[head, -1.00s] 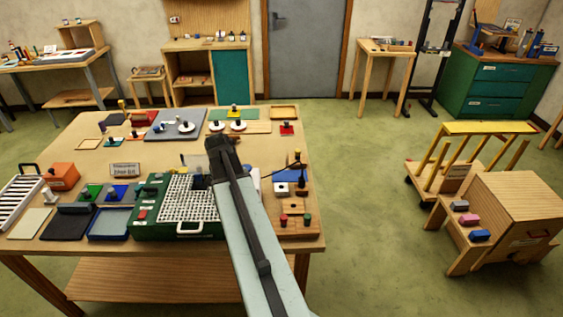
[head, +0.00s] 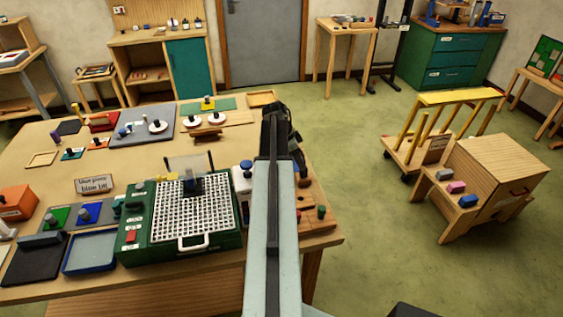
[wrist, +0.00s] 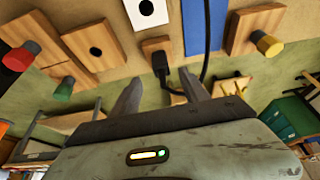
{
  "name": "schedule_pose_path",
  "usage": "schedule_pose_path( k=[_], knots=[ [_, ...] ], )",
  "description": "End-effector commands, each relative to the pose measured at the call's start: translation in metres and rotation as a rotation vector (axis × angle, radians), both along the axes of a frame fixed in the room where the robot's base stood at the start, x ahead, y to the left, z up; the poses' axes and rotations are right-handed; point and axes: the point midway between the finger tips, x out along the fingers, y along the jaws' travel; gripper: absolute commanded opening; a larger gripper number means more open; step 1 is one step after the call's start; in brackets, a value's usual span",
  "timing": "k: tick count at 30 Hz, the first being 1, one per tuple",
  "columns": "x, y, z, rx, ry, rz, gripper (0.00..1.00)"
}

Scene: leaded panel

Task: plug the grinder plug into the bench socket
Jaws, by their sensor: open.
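My gripper (head: 280,130) is over the right end of the bench in the head view. In the wrist view my gripper (wrist: 160,88) has its two fingers apart, with nothing clasped between them. A black plug-like piece (wrist: 163,65) with a black cord (wrist: 205,50) lies just beyond the fingertips, against a small wooden block. A white plate with a dark round hole (wrist: 146,10) is near it and may be the socket; I cannot tell for sure. The green grinder (head: 195,215) with a white grid top stands left of my arm. My arm hides part of the bench's right end.
Wooden blocks with a red knob (wrist: 20,55), a green knob (wrist: 64,88) and a yellow-orange knob (wrist: 268,44) flank the plug. A white bottle-like piece with a blue top (head: 245,178) stands between grinder and arm. Open floor (head: 365,180) lies right of the bench.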

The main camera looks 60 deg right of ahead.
Motion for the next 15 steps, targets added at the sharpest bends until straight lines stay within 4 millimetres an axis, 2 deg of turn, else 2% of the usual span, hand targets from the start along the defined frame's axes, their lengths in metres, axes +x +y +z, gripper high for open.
schedule_pose_path(
  k=[5, 8, 15],
  knots=[
    [0.003, 0.0, -0.002, -0.001, 0.0, 0.004, 0.53],
    [0.003, -0.001, -0.01, -0.001, 0.0, 0.006, 0.53],
    [-0.007, -0.009, -0.049, 0.0, 0.0, 0.008, 0.53]
  ],
)
